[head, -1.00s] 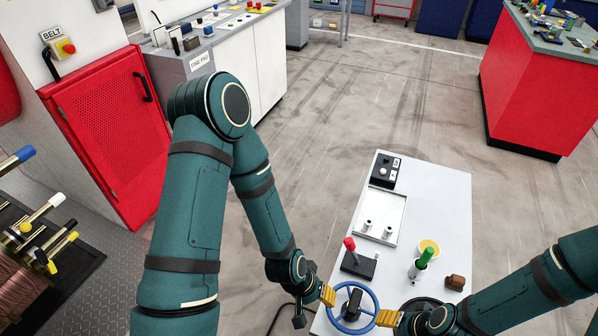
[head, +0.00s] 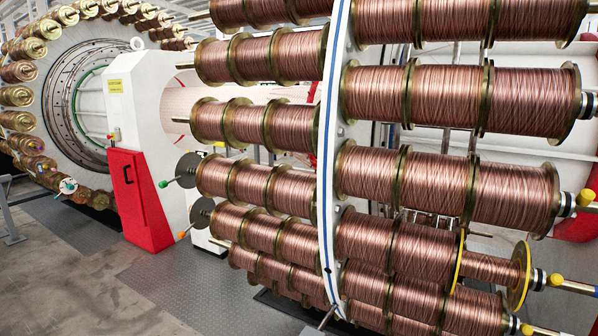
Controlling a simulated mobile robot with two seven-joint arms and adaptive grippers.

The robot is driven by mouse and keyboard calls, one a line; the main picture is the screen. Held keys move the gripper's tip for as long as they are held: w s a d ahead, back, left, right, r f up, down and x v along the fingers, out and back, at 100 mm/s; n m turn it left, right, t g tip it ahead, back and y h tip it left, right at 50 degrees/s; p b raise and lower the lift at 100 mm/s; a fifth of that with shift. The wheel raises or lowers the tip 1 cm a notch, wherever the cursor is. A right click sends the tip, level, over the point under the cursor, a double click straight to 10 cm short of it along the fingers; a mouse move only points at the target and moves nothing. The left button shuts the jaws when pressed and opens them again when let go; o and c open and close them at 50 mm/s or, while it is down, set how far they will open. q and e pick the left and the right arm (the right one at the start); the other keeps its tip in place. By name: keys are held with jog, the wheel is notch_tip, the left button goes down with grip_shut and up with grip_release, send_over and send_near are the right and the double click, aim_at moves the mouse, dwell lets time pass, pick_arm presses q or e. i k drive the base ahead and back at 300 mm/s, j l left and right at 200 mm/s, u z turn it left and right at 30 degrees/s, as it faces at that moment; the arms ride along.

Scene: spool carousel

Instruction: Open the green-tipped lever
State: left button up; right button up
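A lever with a green tip (head: 163,184) shows left of the middle of the head view. It sticks out to the left from a dark grey disc (head: 188,171) at the left end of a row of copper spools. Below it, a similar lever has an orange tip (head: 183,235) and its own grey disc (head: 202,213). Yellow-tipped levers (head: 585,197) show at the right edge, by the right ends of the spools. Neither of my grippers is in view now.
Rows of copper-wire spools (head: 400,185) fill the middle and right, around a white ring plate (head: 330,140). A white machine housing with a red panel (head: 140,200) stands at left. Grey floor (head: 60,270) lies open at lower left.

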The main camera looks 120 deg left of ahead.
aim_at(163, 184)
jog(key=k, duration=2)
jog(key=k+u, duration=0.2)
jog(key=k, duration=0.2)
jog(key=k+j+u, duration=0.15)
jog(key=k, duration=0.3)
jog(key=u, duration=1.65)
